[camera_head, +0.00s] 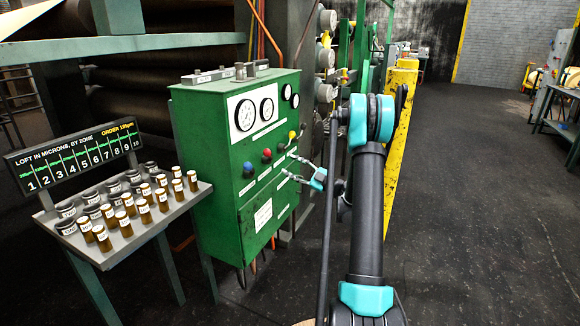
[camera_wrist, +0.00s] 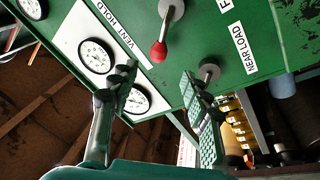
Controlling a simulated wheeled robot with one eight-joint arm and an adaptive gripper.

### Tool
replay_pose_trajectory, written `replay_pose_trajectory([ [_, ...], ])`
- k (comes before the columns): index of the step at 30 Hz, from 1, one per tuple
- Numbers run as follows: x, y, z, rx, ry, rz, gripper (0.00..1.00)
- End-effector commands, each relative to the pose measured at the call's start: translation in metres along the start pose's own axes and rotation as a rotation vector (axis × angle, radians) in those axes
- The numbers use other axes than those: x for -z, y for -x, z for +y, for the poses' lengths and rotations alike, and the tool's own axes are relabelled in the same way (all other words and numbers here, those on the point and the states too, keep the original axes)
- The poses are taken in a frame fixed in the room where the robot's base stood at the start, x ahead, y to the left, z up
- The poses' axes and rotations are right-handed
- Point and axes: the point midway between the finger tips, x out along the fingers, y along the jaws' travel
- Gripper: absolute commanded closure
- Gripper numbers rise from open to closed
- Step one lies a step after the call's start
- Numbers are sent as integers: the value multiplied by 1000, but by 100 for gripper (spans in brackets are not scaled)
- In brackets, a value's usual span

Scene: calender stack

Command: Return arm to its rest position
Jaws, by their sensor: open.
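My gripper (camera_head: 291,166) is open in front of the right part of the green control cabinet (camera_head: 228,190). My arm (camera_head: 367,210) reaches forward from the bottom of the head view. In the wrist view my open gripper (camera_wrist: 158,88) has its two fingers spread before the green panel, with nothing held between them. A red-knobbed lever (camera_wrist: 159,51) is just beyond the gap, by the label VENT HOLD. A grey knob (camera_wrist: 209,72) is close to the right finger, by the label NEAR LOAD; I cannot tell whether they touch.
A small table (camera_head: 190,207) at left holds several labelled bottles and jars below a loft display board (camera_head: 73,158). Small blocks (camera_head: 211,75) lie on the cabinet top. A yellow post (camera_head: 396,150) stands right of my arm. Open dark floor (camera_head: 480,200) lies to the right.

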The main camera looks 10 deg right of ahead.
Motion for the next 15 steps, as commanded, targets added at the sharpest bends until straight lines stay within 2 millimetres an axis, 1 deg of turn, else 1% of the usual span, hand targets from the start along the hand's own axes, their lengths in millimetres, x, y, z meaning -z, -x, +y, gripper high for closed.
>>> replay_pose_trajectory([
  [5,1,-1,-1,5,-5,-3,53],
  [8,8,-5,-8,37,-44,-26,53],
  [11,22,-13,-24,104,-134,-83,53],
  [14,40,-17,-49,186,-258,-177,53],
  [15,48,-18,-60,218,-309,-222,53],
])
